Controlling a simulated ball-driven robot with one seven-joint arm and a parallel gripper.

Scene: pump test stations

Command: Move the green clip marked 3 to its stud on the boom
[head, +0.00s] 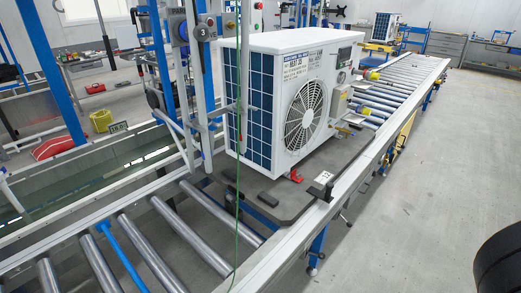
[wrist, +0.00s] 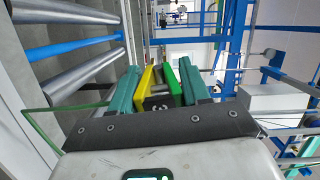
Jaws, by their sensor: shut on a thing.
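In the wrist view my gripper (wrist: 158,76) has its teal fingers closed on a green clip (wrist: 187,82), with a yellow part beside it on the left. A thin green line (wrist: 42,110) runs out to the left of my gripper. In the head view a thin green line (head: 239,150) hangs down in front of the rollers. A round dark disc marked 3 (head: 206,32) is on the upright frame at the top. I cannot make out the boom's stud for certain. My gripper is not seen in the head view.
A white fan unit (head: 293,92) stands on a dark pallet (head: 265,190) on the roller conveyor (head: 185,225). Steel uprights (head: 203,90) stand just left of it. The floor at right is largely clear.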

